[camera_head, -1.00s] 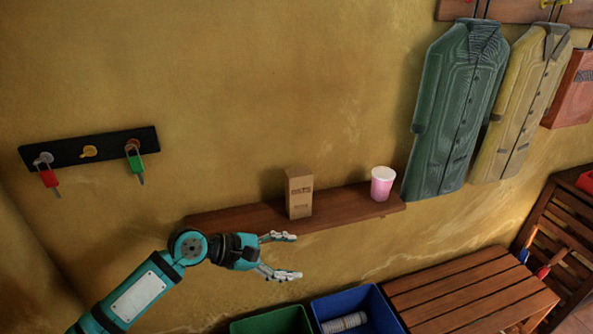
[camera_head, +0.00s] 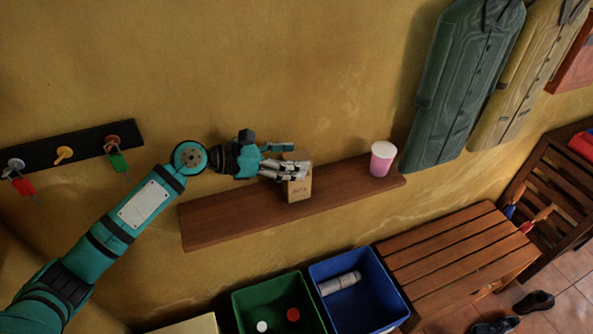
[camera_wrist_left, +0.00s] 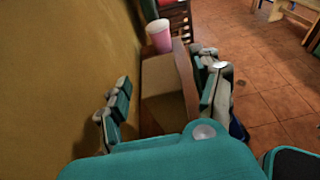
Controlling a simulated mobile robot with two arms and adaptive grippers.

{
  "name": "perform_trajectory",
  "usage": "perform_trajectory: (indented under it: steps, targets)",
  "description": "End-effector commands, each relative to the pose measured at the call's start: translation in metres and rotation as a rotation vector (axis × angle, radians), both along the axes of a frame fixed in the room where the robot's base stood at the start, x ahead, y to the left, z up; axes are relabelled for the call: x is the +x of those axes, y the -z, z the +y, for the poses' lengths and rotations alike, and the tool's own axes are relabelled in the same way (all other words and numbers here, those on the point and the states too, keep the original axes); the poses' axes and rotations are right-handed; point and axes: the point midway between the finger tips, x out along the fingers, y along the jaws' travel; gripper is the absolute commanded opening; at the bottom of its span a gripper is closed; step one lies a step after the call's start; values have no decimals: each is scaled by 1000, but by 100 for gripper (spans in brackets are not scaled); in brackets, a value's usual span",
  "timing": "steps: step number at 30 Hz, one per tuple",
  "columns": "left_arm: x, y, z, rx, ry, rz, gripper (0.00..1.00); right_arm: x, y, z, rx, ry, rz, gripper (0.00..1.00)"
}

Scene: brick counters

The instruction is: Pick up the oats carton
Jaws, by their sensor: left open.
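The oats carton (camera_head: 298,190) is a small brown box standing on the wooden wall shelf (camera_head: 225,220). My left gripper (camera_head: 292,159) is open at the carton, with one finger on the wall side and the other across the carton's front, hiding its upper part. In the left wrist view the carton (camera_wrist_left: 165,114) stands between the two spread fingers of my left gripper (camera_wrist_left: 162,105). I cannot tell whether either finger touches it. My right gripper is not in view.
A pink cup (camera_head: 382,160) stands farther right on the shelf. A key rack (camera_head: 75,148) hangs at left and coats (camera_head: 465,80) at right. Below are a green bin (camera_head: 250,301), a blue bin (camera_head: 385,302) and a slatted bench (camera_head: 450,250).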

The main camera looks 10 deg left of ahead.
Motion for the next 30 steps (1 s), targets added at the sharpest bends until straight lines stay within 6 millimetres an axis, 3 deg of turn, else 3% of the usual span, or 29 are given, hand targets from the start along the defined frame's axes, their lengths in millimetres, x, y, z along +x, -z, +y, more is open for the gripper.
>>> perform_trajectory:
  steps: [3, 11, 23, 30]
  targets:
    - [8, 2, -11, 0, -1, -2, 65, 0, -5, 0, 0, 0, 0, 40]
    - [9, 5, -14, 2, 0, -3, 65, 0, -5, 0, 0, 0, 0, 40]
    - [9, 5, -13, 2, 0, -3, 16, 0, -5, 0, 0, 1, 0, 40]
    - [9, 4, -13, 2, 0, -3, 16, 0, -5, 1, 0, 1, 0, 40]
